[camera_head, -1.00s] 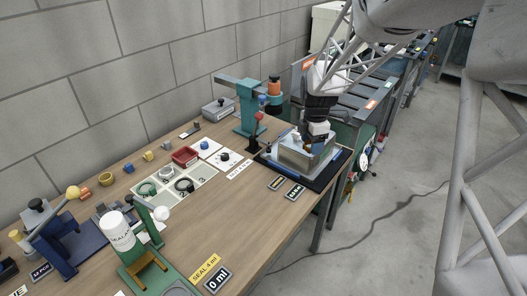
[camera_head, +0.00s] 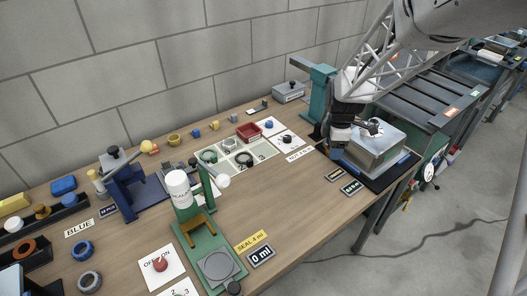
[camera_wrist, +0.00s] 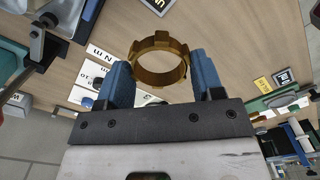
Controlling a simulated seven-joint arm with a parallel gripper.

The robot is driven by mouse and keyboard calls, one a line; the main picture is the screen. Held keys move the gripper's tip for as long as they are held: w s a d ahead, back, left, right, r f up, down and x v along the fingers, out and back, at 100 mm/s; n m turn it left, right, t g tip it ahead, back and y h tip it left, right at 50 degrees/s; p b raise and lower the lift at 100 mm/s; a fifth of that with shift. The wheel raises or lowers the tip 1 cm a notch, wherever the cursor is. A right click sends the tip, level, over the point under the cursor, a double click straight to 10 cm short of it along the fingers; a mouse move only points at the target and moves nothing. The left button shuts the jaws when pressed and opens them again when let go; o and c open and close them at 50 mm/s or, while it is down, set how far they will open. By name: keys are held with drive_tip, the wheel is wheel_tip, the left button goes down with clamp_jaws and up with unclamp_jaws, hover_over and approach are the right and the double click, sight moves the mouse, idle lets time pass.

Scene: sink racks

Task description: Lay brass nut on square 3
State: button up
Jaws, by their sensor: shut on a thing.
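The brass nut (camera_wrist: 160,62), a notched ring, is held between the blue fingertips of my gripper (camera_wrist: 161,78) in the wrist view. In the head view my gripper (camera_head: 340,145) is at the left side of the grey metal box, and the nut cannot be made out there. The pale tray of numbered squares (camera_head: 262,148) lies to the left of my gripper, apart from it. A green ring (camera_head: 208,156), a grey ring (camera_head: 229,144) and a dark ring (camera_head: 244,159) lie on it. Square 3 (camera_head: 262,157), at the tray's right end, looks bare.
The metal box (camera_head: 382,152) stands on a dark mat at the table's right end. A green stand with a white bottle (camera_head: 179,188) is nearer.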

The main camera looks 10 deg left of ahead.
drive_tip(key=shift+m, duration=0.6)
drive_tip(key=s+a+f, duration=0.1)
drive_tip(key=a+f, duration=0.1)
drive_tip(key=a, duration=0.4)
drive_tip(key=s+a+f, duration=0.2)
drive_tip(key=a, duration=0.4)
drive_tip(key=s+a+f, duration=0.2)
drive_tip(key=a, duration=0.4)
hover_over(263, 151)
drive_tip(key=shift+f, duration=0.75)
drive_tip(key=shift+f, duration=1.7)
drive_tip(key=shift+f, duration=0.15)
drive_tip(key=o, duration=1)
